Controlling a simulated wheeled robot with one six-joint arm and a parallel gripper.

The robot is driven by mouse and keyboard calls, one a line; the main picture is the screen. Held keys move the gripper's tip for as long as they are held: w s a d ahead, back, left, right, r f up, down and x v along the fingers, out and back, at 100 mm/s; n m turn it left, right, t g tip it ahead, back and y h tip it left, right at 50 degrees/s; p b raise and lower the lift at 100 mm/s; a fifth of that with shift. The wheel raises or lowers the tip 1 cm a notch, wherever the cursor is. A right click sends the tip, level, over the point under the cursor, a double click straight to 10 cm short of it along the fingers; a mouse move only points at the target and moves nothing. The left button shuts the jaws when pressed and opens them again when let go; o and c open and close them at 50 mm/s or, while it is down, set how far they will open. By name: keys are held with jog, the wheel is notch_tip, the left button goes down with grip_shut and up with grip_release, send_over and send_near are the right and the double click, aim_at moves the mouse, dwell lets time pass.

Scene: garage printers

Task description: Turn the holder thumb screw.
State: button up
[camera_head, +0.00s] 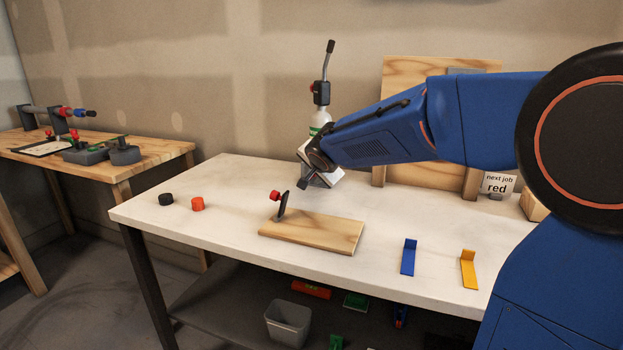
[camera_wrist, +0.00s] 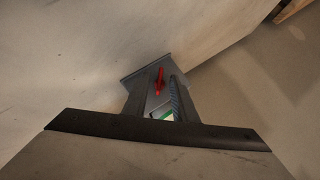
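A red thumb screw (camera_head: 275,196) sits on the left side of a dark upright holder (camera_head: 284,206), which stands on a light wooden board (camera_head: 315,230) on the white table. My gripper (camera_head: 303,182) is above and to the right of the screw in the head view, apart from it. In the wrist view my gripper (camera_wrist: 158,92) shows two fingers with a gap between them, and nothing is clearly held. A small red part (camera_wrist: 159,82) shows in that gap against grey; I cannot tell for certain whether it is the screw.
A black cap (camera_head: 166,199) and a red cap (camera_head: 197,204) lie at the left. A blue bracket (camera_head: 408,257) and a yellow bracket (camera_head: 468,269) stand at the front right. A bottle with a torch head (camera_head: 322,92) stands behind my gripper. The table left of the board is mostly clear.

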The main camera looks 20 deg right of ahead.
jog(key=shift+s+a, duration=0.5)
jog(key=shift+s, duration=0.15)
jog(key=shift+s+a, duration=0.45)
jog(key=shift+s, duration=0.2)
jog(key=shift+w+d, duration=0.5)
jog(key=shift+w, duration=0.2)
jog(key=shift+w+d, duration=0.45)
jog(key=shift+w, duration=0.2)
jog(key=o, duration=0.6)
jog(key=shift+c, duration=0.2)
jog(key=shift+w+a+r+n+g+h, duration=0.1)
jog(key=shift+a+n+g+h, duration=0.1)
jog(key=shift+n+g+h, duration=0.15)
jog(key=n+g+h, duration=0.1)
jog(key=g+h, duration=0.1)
jog(key=shift+w+a+n+g+h, duration=0.1)
jog(key=shift+w+n+g+h, duration=0.05)
jog(key=shift+n+g+h, duration=0.15)
